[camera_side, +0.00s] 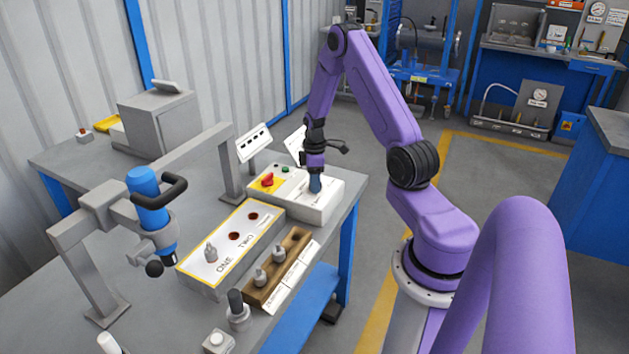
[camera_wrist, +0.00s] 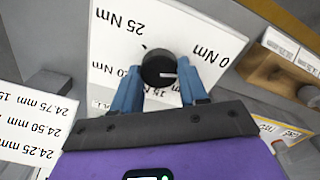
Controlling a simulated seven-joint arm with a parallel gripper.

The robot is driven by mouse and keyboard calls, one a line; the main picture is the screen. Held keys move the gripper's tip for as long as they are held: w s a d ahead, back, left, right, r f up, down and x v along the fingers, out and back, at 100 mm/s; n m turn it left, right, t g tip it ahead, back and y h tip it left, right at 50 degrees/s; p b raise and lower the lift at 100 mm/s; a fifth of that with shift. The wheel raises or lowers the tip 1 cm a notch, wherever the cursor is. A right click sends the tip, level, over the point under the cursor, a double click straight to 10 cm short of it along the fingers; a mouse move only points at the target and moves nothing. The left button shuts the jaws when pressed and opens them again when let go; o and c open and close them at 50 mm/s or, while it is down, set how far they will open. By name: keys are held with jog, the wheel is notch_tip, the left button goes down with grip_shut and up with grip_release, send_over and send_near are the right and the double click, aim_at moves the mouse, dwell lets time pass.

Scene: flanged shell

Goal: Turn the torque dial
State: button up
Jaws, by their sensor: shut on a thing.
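In the side view my gripper (camera_side: 315,184) reaches down onto the right part of the white control box (camera_side: 318,210), and the dial is hidden behind the fingers there.
The control box also carries a red switch (camera_side: 267,180) on yellow and a green button (camera_side: 285,169). In front stand a box marked ONE and TWO (camera_side: 213,270) and a wooden holder (camera_side: 262,291) with metal fittings. A blue tool (camera_side: 150,215) hangs on a grey stand at left.

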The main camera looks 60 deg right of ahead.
jog(key=m, duration=0.5)
jog(key=shift+m, duration=0.3)
jog(key=m, duration=0.5)
jog(key=shift+d, duration=0.1)
jog(key=m, duration=0.5)
jog(key=shift+m, duration=0.4)
jog(key=shift+d+m, duration=0.1)
jog(key=shift+m, duration=2.1)
jog(key=o, duration=1.1)
jog(key=shift+c, duration=0.2)
jog(key=shift+r, duration=0.15)
notch_tip(320, 180, up, 17)
jog(key=shift+r, duration=0.15)
